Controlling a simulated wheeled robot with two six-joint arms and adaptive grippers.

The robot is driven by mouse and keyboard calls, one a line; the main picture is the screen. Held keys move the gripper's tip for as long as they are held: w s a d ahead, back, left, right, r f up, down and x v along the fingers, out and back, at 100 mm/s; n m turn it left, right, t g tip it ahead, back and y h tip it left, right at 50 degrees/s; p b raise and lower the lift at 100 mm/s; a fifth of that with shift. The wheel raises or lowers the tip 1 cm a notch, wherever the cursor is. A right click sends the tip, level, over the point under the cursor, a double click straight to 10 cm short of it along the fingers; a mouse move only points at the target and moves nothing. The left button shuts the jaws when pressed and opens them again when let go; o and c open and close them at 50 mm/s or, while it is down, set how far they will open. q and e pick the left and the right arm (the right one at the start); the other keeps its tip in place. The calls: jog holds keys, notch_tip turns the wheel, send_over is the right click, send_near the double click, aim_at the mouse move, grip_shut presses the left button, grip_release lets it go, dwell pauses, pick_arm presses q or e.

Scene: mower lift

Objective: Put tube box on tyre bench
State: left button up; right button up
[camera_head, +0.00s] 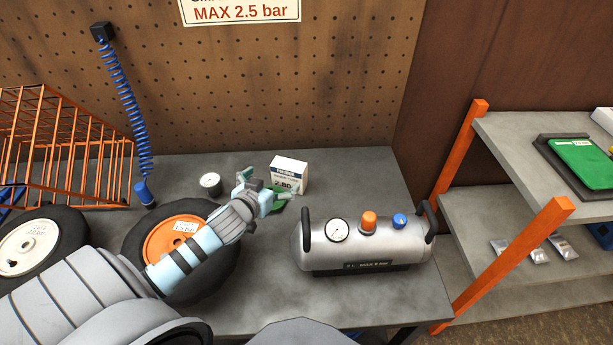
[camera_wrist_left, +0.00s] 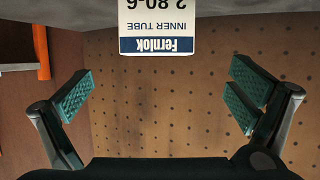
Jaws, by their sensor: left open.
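The tube box (camera_head: 289,172) is a small white carton with a blue label and "2.80" on it. It stands upright at the back of the grey tyre bench (camera_head: 357,177), near the pegboard. My left gripper (camera_head: 266,188) is open and empty, just left of and in front of the box, its green-padded fingers pointing towards it. In the left wrist view the box (camera_wrist_left: 157,27) appears upside down, at the top centre, beyond and between the spread fingers (camera_wrist_left: 160,95). Whether a finger touches it cannot be told. My right gripper does not show.
A silver air tank (camera_head: 365,247) lies right of the gripper. A tyre with an orange hub (camera_head: 172,240) lies under my left arm, a white-hubbed tyre (camera_head: 32,246) further left. A round gauge (camera_head: 210,184) is beside the box. A grey shelf (camera_head: 515,150) stands at right.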

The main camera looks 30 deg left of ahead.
aim_at(286, 173)
pick_arm(q)
jog(key=b+x, duration=0.1)
jog(key=x, duration=0.2)
jog(key=b+x, duration=0.1)
jog(key=x, duration=0.3)
jog(key=f+x, duration=0.1)
jog(key=x, duration=0.3)
jog(key=shift+d+f+b, duration=0.15)
jog(key=shift+d+b, duration=0.2)
jog(key=shift+b, duration=0.05)
jog(key=c, duration=1.2)
